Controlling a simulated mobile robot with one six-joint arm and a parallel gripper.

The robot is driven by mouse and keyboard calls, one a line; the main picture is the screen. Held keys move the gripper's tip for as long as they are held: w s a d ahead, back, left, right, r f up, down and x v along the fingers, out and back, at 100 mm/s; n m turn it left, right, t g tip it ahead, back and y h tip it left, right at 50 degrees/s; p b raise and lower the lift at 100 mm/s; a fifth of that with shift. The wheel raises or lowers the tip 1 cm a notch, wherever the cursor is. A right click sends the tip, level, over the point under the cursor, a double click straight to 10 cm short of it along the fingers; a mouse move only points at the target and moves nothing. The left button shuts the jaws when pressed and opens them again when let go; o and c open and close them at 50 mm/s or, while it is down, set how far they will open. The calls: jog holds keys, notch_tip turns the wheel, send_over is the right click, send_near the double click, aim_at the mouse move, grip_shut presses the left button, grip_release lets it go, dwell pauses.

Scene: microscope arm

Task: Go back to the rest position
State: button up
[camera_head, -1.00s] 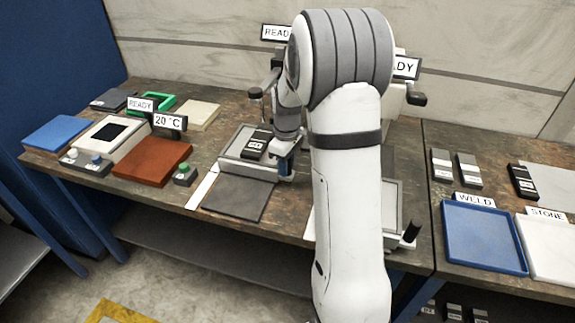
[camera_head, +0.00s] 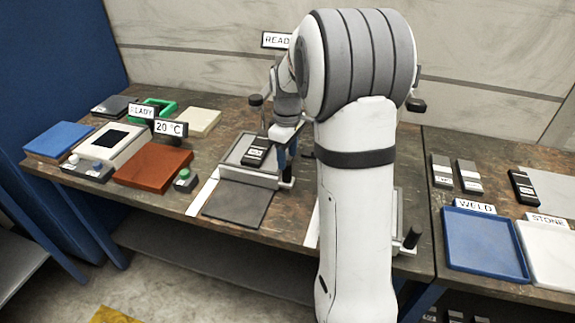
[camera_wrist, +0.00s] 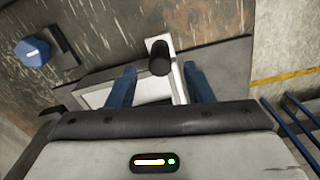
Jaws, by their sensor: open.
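My gripper (camera_wrist: 160,88) shows two blue fingers spread apart in the wrist view, with nothing held between them. A black knob (camera_wrist: 158,57) on a pale fixture stands just beyond the fingertips. In the head view my gripper (camera_head: 289,153) is mostly hidden behind my arm, at the right side of a grey fixture (camera_head: 232,173). A dark labelled block (camera_head: 257,152) sits on that fixture. My white arm covers the middle of the picture and hides much of the bench behind it.
On the left are a blue tray (camera_head: 58,138), a brown-red plate (camera_head: 153,167) and a green button box (camera_head: 184,180). A dark mat (camera_head: 238,204) lies in front of the fixture. On the right bench are a blue WELD tray (camera_head: 484,242) and a white STONE tray (camera_head: 553,250).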

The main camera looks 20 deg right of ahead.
jog(key=shift+r, duration=0.7)
jog(key=shift+s+a+r, duration=0.15)
jog(key=shift+s+r, duration=0.05)
jog(key=s+a+r+m+t, duration=0.1)
jog(key=s+a+m, duration=0.3)
jog(key=s, duration=0.7)
jog(key=s+a+r+m+t, duration=0.1)
jog(key=s+a+r+m, duration=0.2)
jog(key=s, duration=0.9)
jog(key=shift+s+a+m+t+p, duration=0.3)
jog(key=shift+a+m+p, duration=0.15)
jog(key=shift+a, duration=0.8)
